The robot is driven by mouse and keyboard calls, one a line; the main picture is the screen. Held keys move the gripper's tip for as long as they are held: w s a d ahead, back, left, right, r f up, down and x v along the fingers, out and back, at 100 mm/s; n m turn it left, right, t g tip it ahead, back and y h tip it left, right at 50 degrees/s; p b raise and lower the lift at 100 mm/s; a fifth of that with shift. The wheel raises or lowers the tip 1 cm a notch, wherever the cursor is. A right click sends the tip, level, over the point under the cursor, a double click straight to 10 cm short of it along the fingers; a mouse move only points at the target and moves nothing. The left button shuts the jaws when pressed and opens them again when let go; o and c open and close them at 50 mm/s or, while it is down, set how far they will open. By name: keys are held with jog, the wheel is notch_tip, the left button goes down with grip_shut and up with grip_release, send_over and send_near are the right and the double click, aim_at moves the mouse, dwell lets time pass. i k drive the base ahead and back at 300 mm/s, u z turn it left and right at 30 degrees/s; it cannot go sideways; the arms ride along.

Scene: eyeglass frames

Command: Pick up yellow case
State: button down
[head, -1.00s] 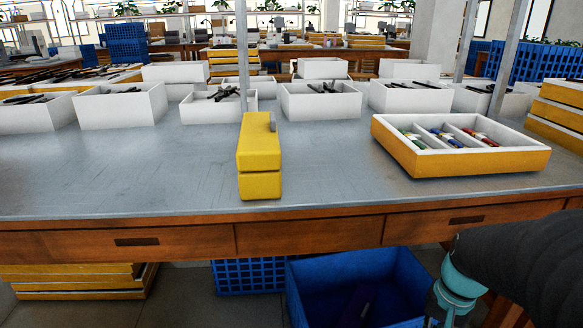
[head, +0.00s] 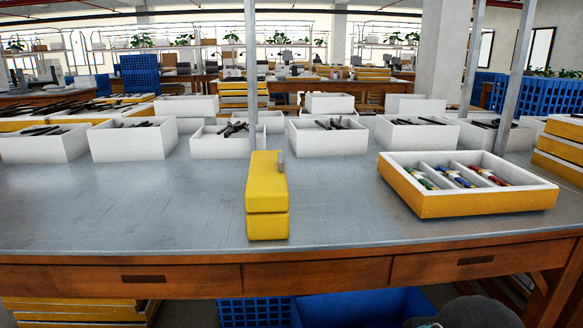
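The yellow case (head: 267,198) lies on the grey workbench top (head: 150,215), near its front edge and just left of the middle in the head view. It is a long box with a seam across its front face and a small grey piece at its far right end. It stands free, with bare bench on both sides. My gripper is not visible; only a dark part of my arm shows at the bottom right edge.
Right of the case is a yellow-and-white divided tray (head: 470,205) with coloured items. White boxes (head: 226,145) holding dark frames line the back. A metal post (head: 251,60) rises behind the case. A blue crate (head: 362,308) is below the bench.

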aim_at(267, 196)
jog(key=z, duration=2.2)
jog(key=k, duration=0.85)
jog(key=u, duration=1.35)
jog(key=i, duration=0.45)
